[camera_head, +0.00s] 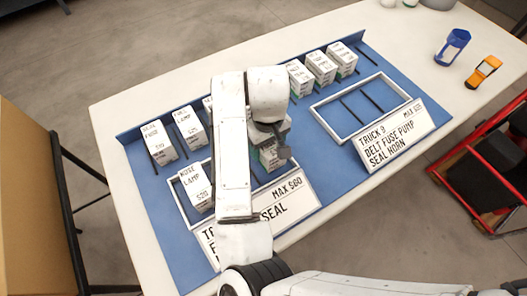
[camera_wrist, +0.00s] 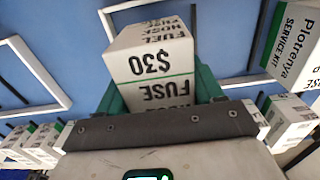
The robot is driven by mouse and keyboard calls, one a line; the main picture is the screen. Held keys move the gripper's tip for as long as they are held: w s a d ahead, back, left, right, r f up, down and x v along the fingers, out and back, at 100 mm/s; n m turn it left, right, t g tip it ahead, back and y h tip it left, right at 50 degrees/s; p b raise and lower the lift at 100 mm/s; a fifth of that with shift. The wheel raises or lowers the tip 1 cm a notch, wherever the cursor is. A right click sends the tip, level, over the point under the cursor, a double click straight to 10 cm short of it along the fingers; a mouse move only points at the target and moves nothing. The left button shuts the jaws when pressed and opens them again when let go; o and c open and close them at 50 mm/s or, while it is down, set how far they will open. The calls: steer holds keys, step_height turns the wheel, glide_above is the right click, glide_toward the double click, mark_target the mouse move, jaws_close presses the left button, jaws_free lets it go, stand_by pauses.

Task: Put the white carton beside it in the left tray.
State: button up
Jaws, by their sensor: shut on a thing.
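My gripper (camera_wrist: 160,95) is shut on a white carton (camera_wrist: 150,55) lettered "FUEL HOSE", "FUSE" and "$30", held between its green pads. In the head view this carton (camera_head: 270,158) is mostly hidden under my wrist and shows over the left tray's right part; I cannot tell whether it touches the tray. The left tray (camera_head: 180,207) is a white frame on the blue mat, partly hidden by my arm. Another white carton (camera_head: 195,186), lettered "HOSE LAMP $20", stands in its left part. The tray's sign (camera_head: 285,203) reads "MAX $60" and is partly covered.
White cartons stand along the mat's back, at left (camera_head: 158,143) and right (camera_head: 320,67); my arm hides some between. The right tray (camera_head: 318,113) is empty, with a "TRUCK 9" sign (camera_head: 390,138). A blue device (camera_head: 452,47) and an orange one (camera_head: 484,70) lie at right.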

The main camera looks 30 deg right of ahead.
steer(key=shift+w+a+f, duration=0.3)
steer(key=shift+w+f, duration=0.05)
steer(key=shift+f, duration=1.75)
steer(key=shift+f, duration=0.2)
steer(key=o, duration=1.3)
steer(key=shift+c, duration=0.2)
steer(key=shift+r, duration=0.1)
step_height(320, 180, up, 12)
steer(key=shift+r+p, duration=0.1)
steer(key=shift+p, duration=0.4)
